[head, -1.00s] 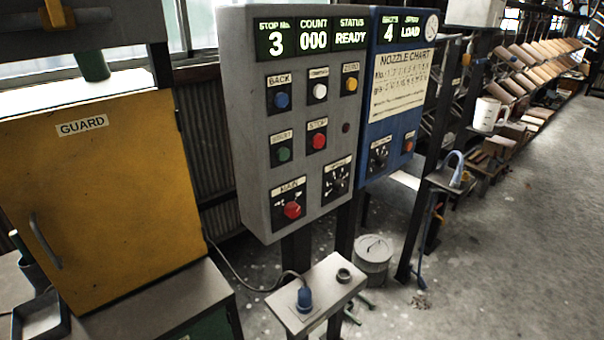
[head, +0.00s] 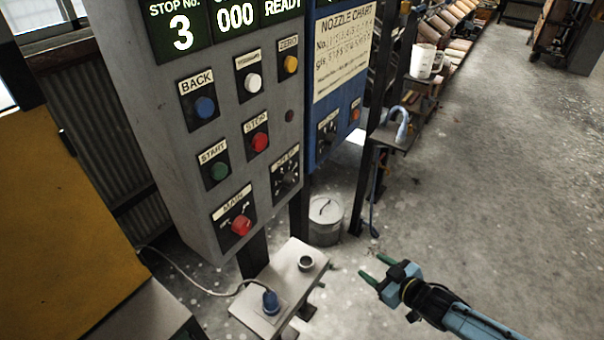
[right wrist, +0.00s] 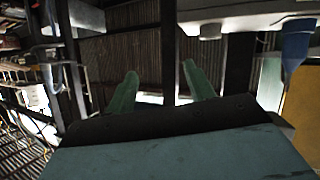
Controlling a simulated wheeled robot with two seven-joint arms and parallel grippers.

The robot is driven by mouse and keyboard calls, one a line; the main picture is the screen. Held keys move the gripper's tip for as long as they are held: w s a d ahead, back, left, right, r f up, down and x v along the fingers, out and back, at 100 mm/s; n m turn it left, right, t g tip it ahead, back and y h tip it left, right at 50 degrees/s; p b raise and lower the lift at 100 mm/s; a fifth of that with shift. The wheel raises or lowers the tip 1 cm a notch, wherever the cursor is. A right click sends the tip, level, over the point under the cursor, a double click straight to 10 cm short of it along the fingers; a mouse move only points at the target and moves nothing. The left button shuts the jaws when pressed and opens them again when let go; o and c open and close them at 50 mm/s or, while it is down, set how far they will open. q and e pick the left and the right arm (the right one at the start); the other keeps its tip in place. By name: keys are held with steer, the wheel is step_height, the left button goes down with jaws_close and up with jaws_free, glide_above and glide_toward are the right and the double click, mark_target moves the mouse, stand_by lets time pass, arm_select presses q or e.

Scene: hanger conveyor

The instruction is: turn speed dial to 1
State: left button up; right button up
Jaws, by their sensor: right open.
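The speed dial (head: 287,176) is a black knob on a dark plate at the lower right of the grey control panel (head: 135,75). Its label is partly readable, and its pointer setting is too small to read. My right gripper (head: 371,268) is open and empty in the head view, below and to the right of the dial, clear of the panel. In the right wrist view its two green fingers (right wrist: 160,92) stand apart with nothing between them. My left gripper is not in view.
A red main switch (head: 241,225) sits left of the dial, with several push buttons above. A small shelf (head: 287,262) with a blue plug (head: 270,300) juts out below the panel. A blue panel (head: 322,170) with another dial stands to the right. Open floor lies right.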

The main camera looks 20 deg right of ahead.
steer(key=w+a+r+n+t+y+p, duration=0.1)
steer(key=w+a+r+y, duration=0.1)
steer(key=r, duration=0.6)
steer(key=w+a+r+n+y, duration=0.1)
steer(key=a+r+n+y, duration=0.15)
steer(key=r, duration=0.45)
steer(key=n+y+p, duration=0.1)
steer(key=y, duration=0.3)
glide_toward(295, 182)
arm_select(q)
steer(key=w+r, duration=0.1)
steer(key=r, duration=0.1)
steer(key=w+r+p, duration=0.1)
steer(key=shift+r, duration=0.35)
arm_select(e)
steer(key=shift+h, duration=0.25)
steer(key=x, duration=0.8)
steer(key=shift+w+a+r, duration=0.1)
steer(key=shift+a+r, duration=0.05)
steer(key=shift+a, duration=0.15)
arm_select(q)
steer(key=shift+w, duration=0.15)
arm_select(e)
steer(key=shift+n, duration=0.25)
steer(key=c, duration=1)
